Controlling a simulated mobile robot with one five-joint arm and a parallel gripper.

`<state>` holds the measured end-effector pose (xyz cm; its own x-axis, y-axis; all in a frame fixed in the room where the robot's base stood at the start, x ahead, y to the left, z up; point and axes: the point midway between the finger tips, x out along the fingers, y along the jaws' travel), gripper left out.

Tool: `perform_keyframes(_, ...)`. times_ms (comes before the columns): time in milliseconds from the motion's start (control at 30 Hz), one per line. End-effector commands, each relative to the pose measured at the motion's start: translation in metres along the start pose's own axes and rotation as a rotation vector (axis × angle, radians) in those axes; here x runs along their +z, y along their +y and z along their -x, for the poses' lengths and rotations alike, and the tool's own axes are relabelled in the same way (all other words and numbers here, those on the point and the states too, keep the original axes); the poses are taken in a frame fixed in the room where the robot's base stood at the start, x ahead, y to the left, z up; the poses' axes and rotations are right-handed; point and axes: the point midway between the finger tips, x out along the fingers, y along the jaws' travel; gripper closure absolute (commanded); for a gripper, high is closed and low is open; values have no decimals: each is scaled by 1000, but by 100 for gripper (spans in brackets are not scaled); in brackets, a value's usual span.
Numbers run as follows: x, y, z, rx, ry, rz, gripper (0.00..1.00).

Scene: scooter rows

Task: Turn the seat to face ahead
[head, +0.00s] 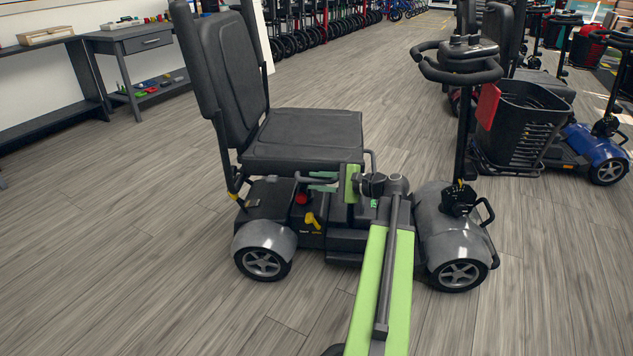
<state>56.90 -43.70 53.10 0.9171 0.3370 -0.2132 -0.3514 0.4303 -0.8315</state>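The grey and black scooter (330,240) stands side-on, with its tiller and handlebars (460,62) at the right. Its black seat (305,138) has the cushion toward the tiller and the tall backrest (232,75) at the left. The seat looks roughly in line with the scooter; a small turn is hard to judge. My gripper (322,181) points left below the cushion's near edge, its pale green fingers above and below a thin grey bar (302,179) under the seat. Whether the fingers touch the bar is too small to tell.
A red knob (302,198) and a yellow lever (313,220) sit on the scooter's near side below the seat. A blue scooter (595,150) and a black basket (522,125) are at the right. A grey workbench (135,40) stands at the back left. The left floor is clear.

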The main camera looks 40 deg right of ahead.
Motion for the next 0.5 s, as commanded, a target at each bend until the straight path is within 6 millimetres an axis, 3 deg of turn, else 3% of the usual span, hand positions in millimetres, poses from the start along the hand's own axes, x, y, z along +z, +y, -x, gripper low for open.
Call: perform_keyframes(500, 1, -3, 133, -2, 3, -1, 75)
